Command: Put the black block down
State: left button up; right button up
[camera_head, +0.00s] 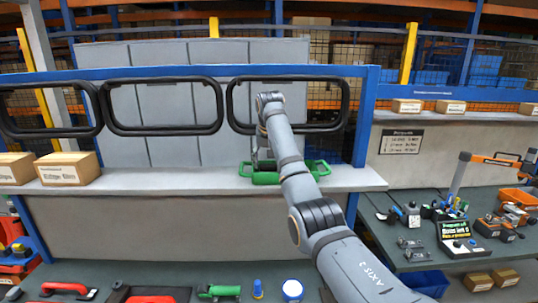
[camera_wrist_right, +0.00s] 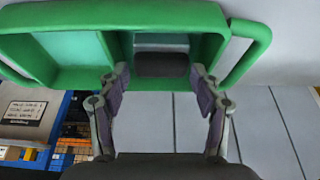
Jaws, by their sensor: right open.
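The black block (camera_wrist_right: 162,64) lies in a compartment of the green tray (camera_wrist_right: 150,16) in the right wrist view. My right gripper (camera_wrist_right: 159,74) is open. Its two fingertips are apart, one on each side of the block, and do not appear to touch it. In the head view the green tray (camera_head: 266,179) sits on the grey ledge, partly behind my right arm. The block cannot be made out there, and the gripper is mostly hidden by the arm. My left gripper is not in view.
Black window frames (camera_head: 161,131) run above the ledge (camera_head: 215,183). Cardboard boxes (camera_head: 67,176) stand on its left end. A workbench (camera_head: 395,262) with tools is at the right. A lower table with a green tool (camera_head: 219,291) and a white round item (camera_head: 292,289) is in front.

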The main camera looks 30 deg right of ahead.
jog(key=b+v, duration=0.4)
jog(key=v, duration=0.6)
jog(key=shift+s+a+r+b, duration=0.15)
jog(key=shift+s+r+b, duration=0.05)
jog(key=shift+r+b, duration=0.1)
jog(key=shift+f, duration=0.15)
